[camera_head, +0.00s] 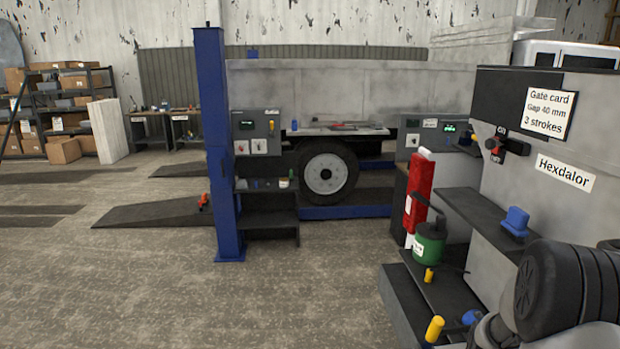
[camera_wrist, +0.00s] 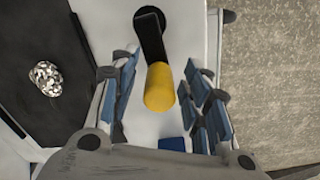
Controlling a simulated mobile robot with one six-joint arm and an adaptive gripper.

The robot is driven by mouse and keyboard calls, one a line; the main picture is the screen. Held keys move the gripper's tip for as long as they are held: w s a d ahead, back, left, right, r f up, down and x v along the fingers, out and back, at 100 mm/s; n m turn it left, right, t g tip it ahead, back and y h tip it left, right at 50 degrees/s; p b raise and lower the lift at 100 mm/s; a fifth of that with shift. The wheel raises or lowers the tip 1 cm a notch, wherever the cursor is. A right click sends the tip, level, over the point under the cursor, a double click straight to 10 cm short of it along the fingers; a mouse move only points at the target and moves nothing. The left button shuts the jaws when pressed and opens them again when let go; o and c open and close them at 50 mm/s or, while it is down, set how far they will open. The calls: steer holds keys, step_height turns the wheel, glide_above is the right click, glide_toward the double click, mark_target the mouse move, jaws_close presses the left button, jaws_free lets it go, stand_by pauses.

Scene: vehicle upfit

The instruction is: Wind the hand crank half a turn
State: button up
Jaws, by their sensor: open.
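The hand crank shows in the wrist view as a black arm (camera_wrist: 151,38) on a round black hub, with a yellow grip (camera_wrist: 160,86) at its near end. My gripper (camera_wrist: 161,100) is open, its blue-padded fingers on either side of the yellow grip, with gaps visible on both sides. The depth between fingers and grip is hard to judge. In the head view, a yellow grip (camera_head: 434,328) shows at the bottom right beside my arm; the crank's hub is not clear there.
A crumpled silvery piece (camera_wrist: 46,77) lies left in the wrist view. Open floor (camera_head: 300,290) lies to the left.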

steer(key=shift+r+p, duration=2.2)
steer(key=shift+r, duration=1.3)
